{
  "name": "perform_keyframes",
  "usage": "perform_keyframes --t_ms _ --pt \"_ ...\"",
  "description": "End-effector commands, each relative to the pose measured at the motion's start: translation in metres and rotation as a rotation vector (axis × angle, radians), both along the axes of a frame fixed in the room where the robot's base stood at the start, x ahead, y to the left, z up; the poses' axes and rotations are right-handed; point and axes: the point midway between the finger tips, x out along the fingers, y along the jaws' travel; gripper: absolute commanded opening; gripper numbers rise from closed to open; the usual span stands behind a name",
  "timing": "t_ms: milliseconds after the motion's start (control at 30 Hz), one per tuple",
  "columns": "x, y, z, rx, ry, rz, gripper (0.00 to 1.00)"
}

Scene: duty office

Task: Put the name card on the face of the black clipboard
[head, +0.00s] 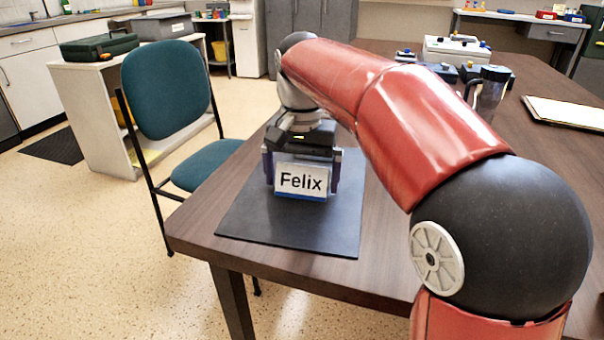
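The name card (301,181) is white with "Felix" in black and a blue strip along its bottom. It stands upright near the middle of a flat black sheet (320,234) on the brown table. My gripper (302,172) points down at the card, with one finger near each side edge and the card partly in front of it. The fingers are wide apart; contact with the card is not clear. A flat board with a pale face and dark edge (566,112) lies at the far right of the table. I cannot tell whether it or the black sheet is the clipboard.
A clear jug (490,92) and a white device (455,50) stand at the back of the table (400,240). My red arm crosses the view and hides part of the table. A teal chair (168,92) stands close to the table's left edge.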

Motion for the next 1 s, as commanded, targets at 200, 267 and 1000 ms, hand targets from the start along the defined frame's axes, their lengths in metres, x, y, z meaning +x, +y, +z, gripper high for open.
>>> perform_keyframes --t_ms 200,267,1000 --pt "0.000 0.000 0.009 0.000 -0.001 0.000 1.00" --pt "0.001 0.000 0.018 0.000 -0.002 0.000 1.00" --pt "0.000 0.000 0.124 -0.001 0.001 -0.001 1.00"
